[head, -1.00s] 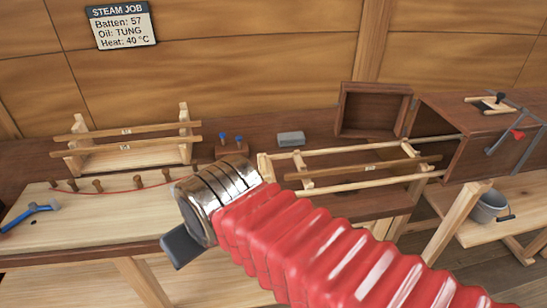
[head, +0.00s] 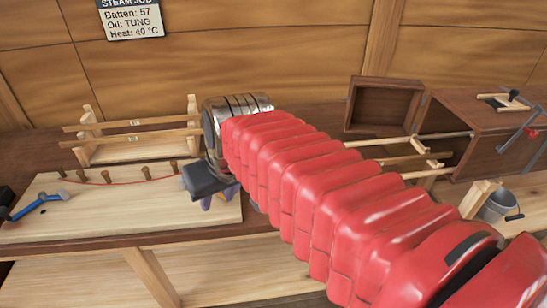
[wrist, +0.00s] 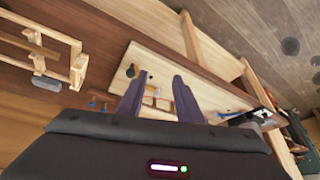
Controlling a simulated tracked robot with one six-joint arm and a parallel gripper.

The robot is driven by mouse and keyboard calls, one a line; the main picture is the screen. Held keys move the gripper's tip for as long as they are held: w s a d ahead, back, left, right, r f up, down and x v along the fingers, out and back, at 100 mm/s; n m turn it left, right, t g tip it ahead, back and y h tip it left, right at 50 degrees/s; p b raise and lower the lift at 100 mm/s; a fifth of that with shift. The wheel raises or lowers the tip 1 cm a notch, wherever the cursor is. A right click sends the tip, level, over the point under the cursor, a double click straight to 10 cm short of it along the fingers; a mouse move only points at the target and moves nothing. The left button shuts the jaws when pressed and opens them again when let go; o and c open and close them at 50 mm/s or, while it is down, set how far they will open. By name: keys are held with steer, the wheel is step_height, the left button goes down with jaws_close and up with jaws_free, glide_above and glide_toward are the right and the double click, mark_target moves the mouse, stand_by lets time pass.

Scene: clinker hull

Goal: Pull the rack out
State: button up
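The rack (head: 410,177) is a pale wooden frame with two long rails. Its right end runs into the open mouth of the brown steam box (head: 478,120). My red arm hides its left part in the head view. In the wrist view its slatted end (wrist: 75,68) shows at upper left, with a batten (wrist: 30,47) on it. My gripper (head: 215,200) points down over the right end of the pale peg board, left of the rack and apart from it. In the wrist view its two dark fingers (wrist: 157,90) stand apart with nothing held between them.
The pale peg board (head: 90,220) carries pegs, a red line and a blue hammer (head: 35,206). A batten stand (head: 135,150) is behind it. The box's open door (head: 384,104) stands left of its mouth.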

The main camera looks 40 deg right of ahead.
steer(key=w+d+r+m, duration=0.1)
steer(key=w+d+m, duration=0.1)
steer(key=d, duration=1)
steer(key=w+d+m, duration=0.3)
steer(key=d, duration=0.9)
steer(key=shift+d+r, duration=0.4)
steer(key=shift+f, duration=0.15)
steer(key=x, duration=1.3)
steer(key=shift+d+f, duration=0.2)
steer(key=shift+f, duration=0.1)
jaws_close()
